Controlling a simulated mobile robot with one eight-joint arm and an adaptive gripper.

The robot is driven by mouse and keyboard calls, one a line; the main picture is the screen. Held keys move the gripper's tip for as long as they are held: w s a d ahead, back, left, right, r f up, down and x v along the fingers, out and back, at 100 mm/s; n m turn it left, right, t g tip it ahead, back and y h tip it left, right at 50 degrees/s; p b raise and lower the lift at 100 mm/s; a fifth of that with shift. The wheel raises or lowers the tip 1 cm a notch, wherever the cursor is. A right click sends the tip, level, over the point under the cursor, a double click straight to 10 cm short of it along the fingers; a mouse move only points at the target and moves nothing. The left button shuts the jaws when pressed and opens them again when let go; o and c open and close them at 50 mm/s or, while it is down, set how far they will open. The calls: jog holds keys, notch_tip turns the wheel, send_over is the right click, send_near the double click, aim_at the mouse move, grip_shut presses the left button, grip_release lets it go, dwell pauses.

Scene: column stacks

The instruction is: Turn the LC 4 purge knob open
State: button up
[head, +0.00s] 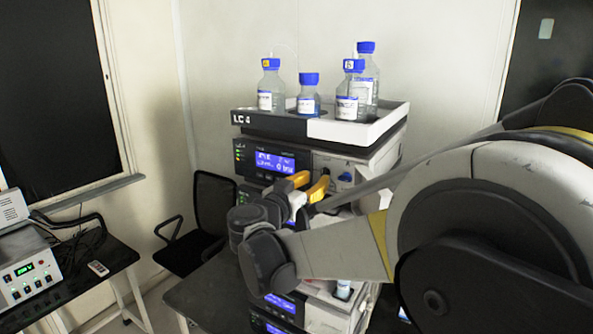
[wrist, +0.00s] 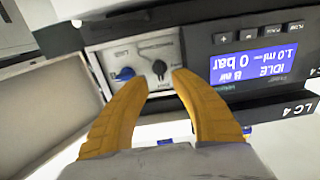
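The LC 4 stack (head: 241,118) carries its name on the top tray. Its pump module has a lit blue display (head: 275,161), which shows upside down in the wrist view (wrist: 255,65) and reads IDLE, 0 bar. Beside the display, a grey panel holds a blue knob (wrist: 124,73) and a small silver and dark knob (wrist: 160,68); the labels are too small to read, so I cannot tell which is the purge knob. My gripper (wrist: 161,78) is open, its yellow fingertips just in front of this panel, around the silver knob in the picture. It also shows in the head view (head: 314,180), and contact is not visible.
Several blue-capped bottles (head: 308,95) stand in the top tray (head: 385,125). A black chair (head: 205,215) is behind the stack at left. A side bench (head: 90,265) with a white instrument (head: 30,275) is at far left. My arm covers much of the lower stack.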

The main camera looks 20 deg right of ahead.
aim_at(322, 174)
jog(key=shift+p+x, duration=0.3)
jog(key=shift+x, duration=2)
grip_shut()
